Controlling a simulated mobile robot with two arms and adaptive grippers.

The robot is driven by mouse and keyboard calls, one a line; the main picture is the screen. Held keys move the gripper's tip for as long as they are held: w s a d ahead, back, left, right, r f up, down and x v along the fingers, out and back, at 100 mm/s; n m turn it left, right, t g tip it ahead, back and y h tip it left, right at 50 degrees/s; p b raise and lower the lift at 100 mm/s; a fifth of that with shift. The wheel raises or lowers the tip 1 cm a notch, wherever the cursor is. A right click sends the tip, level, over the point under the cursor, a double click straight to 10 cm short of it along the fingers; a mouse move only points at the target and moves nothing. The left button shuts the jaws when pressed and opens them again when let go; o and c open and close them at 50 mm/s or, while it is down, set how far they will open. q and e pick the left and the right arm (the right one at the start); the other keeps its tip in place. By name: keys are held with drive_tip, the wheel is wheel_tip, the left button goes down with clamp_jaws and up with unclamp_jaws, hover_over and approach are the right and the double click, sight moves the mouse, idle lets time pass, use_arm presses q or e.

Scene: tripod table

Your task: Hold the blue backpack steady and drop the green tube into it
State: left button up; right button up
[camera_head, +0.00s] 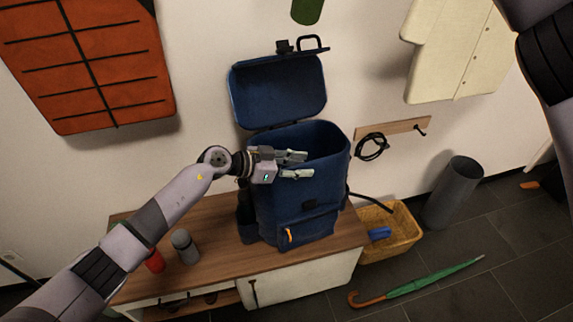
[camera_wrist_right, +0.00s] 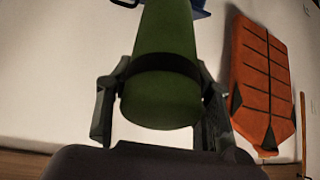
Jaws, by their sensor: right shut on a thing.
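The blue backpack (camera_head: 310,195) stands upright on the wooden bench top, its lid (camera_head: 280,92) raised against the wall and its mouth open. My left gripper (camera_head: 296,165) is at the backpack's front rim, its two fingers apart, one over the mouth and one in front of the wall. I cannot tell whether they touch the fabric. The green tube (camera_wrist_right: 165,55) is between the fingers of my right gripper (camera_wrist_right: 160,95), which is shut on it. The tube's lower end (camera_head: 307,10) shows at the top of the head view, above the lid. The right gripper is outside that view.
The bench (camera_head: 215,262) also holds a grey bottle (camera_head: 185,247) and a red one (camera_head: 154,261), near my left arm. A basket (camera_head: 398,236), a grey bin (camera_head: 452,193) and a green umbrella (camera_head: 430,281) are on the floor at right.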

use_arm(q)
drive_tip(key=shift+w+d+f, duration=0.1)
drive_tip(key=shift+d, duration=0.15)
drive_tip(key=shift+c, duration=0.4)
clamp_jaws()
idle(0.6)
